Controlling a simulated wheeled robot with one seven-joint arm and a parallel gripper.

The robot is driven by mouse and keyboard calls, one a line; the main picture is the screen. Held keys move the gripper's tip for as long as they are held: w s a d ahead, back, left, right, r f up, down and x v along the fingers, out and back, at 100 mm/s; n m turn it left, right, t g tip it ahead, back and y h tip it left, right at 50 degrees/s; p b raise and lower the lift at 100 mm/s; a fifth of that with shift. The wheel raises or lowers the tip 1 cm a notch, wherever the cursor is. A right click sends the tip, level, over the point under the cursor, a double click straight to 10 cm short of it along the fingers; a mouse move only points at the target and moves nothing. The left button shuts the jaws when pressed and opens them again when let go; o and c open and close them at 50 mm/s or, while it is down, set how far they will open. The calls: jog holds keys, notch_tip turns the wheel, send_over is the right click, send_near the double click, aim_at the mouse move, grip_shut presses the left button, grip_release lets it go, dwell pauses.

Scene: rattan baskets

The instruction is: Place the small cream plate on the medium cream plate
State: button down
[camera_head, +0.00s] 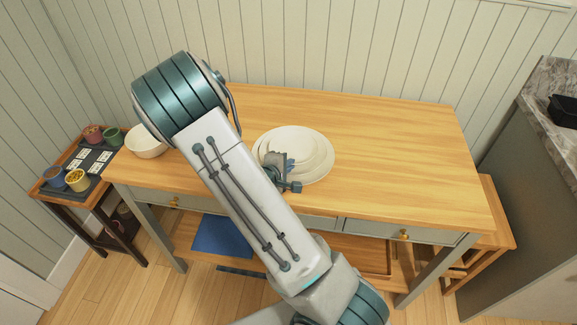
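Cream plates lie stacked near the middle of the wooden table, partly behind my arm. The largest plate (326,173) is at the bottom, and what looks like the medium cream plate (326,152) is above it. The smallest cream round (293,145), likely the small cream plate, overlaps the medium one toward the upper left. I cannot tell whether it rests there or is held just above. My gripper (284,168) is at the near-left side of the stack, overlapping the plates' edges in the picture. Its fingertips are too small and hidden to show whether they grip a rim.
A cream bowl (146,143) stands at the table's left end, close to my arm. A small side table (74,166) with colored cups is further left. The right half of the wooden table (400,150) is clear. A stone-topped counter (548,98) stands at the right.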

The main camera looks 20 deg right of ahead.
jog(key=c, duration=1.9)
grip_release()
jog(key=s+a+r+m+y+p, duration=0.1)
jog(key=s+a+r+m+y, duration=0.2)
jog(key=a+r+y, duration=0.45)
jog(key=s+a+r+m+y+p, duration=0.15)
jog(key=s+a+r+y, duration=0.3)
jog(key=a+r, duration=0.6)
jog(key=s+d+r+m+g+h, duration=0.1)
jog(key=s+d+r+m+g, duration=0.1)
jog(key=s, duration=0.5)
jog(key=s+d+r+m+g, duration=0.2)
jog(key=s+d+r+m, duration=0.1)
jog(key=s, duration=0.4)
jog(key=shift+s+d+r+h+b, duration=0.2)
jog(key=shift+s+d+h+b, duration=0.2)
jog(key=shift+d, duration=0.25)
